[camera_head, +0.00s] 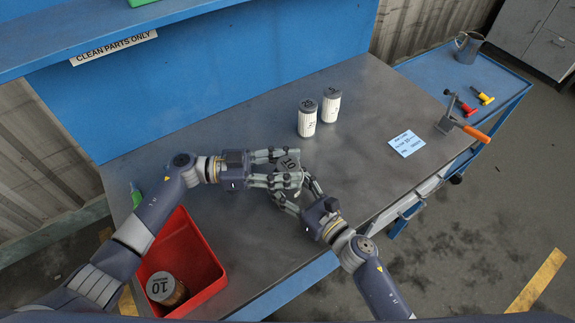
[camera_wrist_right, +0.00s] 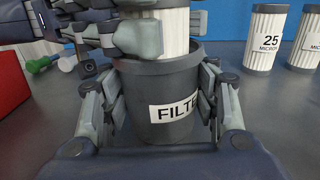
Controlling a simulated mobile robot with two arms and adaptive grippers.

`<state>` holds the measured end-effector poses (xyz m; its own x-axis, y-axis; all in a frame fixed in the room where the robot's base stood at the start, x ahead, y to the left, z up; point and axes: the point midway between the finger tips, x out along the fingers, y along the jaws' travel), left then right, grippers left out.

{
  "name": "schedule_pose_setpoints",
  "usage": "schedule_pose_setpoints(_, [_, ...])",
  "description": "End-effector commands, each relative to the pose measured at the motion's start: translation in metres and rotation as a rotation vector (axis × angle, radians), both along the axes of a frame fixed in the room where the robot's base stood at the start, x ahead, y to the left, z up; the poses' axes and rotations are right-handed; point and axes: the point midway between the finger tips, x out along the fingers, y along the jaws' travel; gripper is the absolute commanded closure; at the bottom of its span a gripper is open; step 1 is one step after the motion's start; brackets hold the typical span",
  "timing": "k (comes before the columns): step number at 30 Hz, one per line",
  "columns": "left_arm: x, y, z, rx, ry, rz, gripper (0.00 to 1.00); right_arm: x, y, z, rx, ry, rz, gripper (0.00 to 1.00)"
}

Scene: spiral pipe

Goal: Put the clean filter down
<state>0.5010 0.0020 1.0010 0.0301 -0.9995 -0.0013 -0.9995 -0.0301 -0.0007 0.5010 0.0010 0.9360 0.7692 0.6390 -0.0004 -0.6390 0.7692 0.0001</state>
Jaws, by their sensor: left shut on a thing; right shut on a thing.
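The clean filter (camera_head: 289,163), white with a grey cap marked 10, is upright between the fingers of my left gripper (camera_head: 292,171). In the right wrist view the pleated white filter (camera_wrist_right: 174,46) has its lower part inside a dark grey cup (camera_wrist_right: 150,108) labelled "FILTE", the rest of the word hidden. The left fingers close around the filter just above the cup's rim. My right gripper (camera_head: 304,199) is shut on the cup from both sides. Whether the filter touches the cup's bottom is hidden.
A red bin (camera_head: 205,255) at the front left holds a brownish filter (camera_head: 167,290) marked 10. A blue card (camera_head: 406,143) and an orange-handled tool (camera_head: 475,133) lie right.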

Motion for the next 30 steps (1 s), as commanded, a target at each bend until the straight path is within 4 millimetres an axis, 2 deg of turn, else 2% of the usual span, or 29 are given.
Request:
schedule_pose_setpoints(11, [0.0, 0.0, -0.01, 0.002, 0.0, 0.001, 0.82, 0.0, 0.0, 0.0, 0.0, 0.0, 0.0, 0.77])
schedule_pose_setpoints(12, [0.0, 0.0, -0.01, 0.004, 0.001, 0.001, 0.51, 0.0, 0.0, 0.0, 0.0, 0.0, 0.001, 0.77])
schedule_pose_setpoints(14, [0.0, 0.0, -0.011, 0.005, 0.001, 0.001, 0.37, 0.0, 0.0, 0.0, 0.001, 0.0, 0.001, 0.77])
schedule_pose_setpoints(24, [-0.002, 0.0, -0.013, 0.009, 0.005, -0.004, 0.37, 0.001, -0.001, 0.0, 0.002, 0.001, -0.002, 0.77])
schedule_pose_setpoints(29, [-0.003, 0.0, -0.002, 0.007, 0.002, -0.004, 0.37, 0.001, -0.001, 0.001, 0.002, -0.001, -0.003, 0.77])
schedule_pose_setpoints(30, [-0.002, 0.007, -0.002, 0.012, 0.006, 0.0, 0.37, 0.001, -0.001, 0.001, 0.002, -0.001, -0.003, 0.77])
